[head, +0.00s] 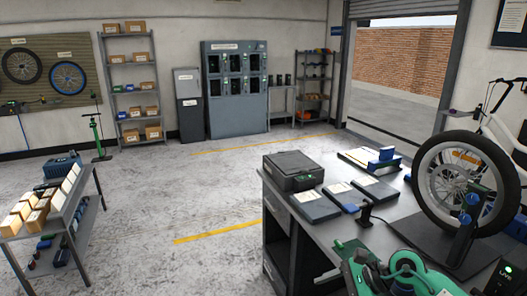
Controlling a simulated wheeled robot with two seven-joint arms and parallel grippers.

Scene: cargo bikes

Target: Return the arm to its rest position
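A green and dark jointed arm (408,268), which looks like my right arm, comes in at the bottom edge, over the near end of the grey workbench (289,212). Its front end, seemingly my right gripper (347,246), points up and left over the near left edge of the bench. The fingers are small and partly hidden, so I cannot tell whether they are open or shut. I see nothing clearly held there. My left arm and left gripper are not in view.
The bench carries a dark case (294,170), flat dark boxes (316,205), a small dark stand (367,217) and a bicycle wheel (466,185) in a blue-tipped holder. A low shelf cart (62,226) with boxes stands left. The floor (205,205) between is clear.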

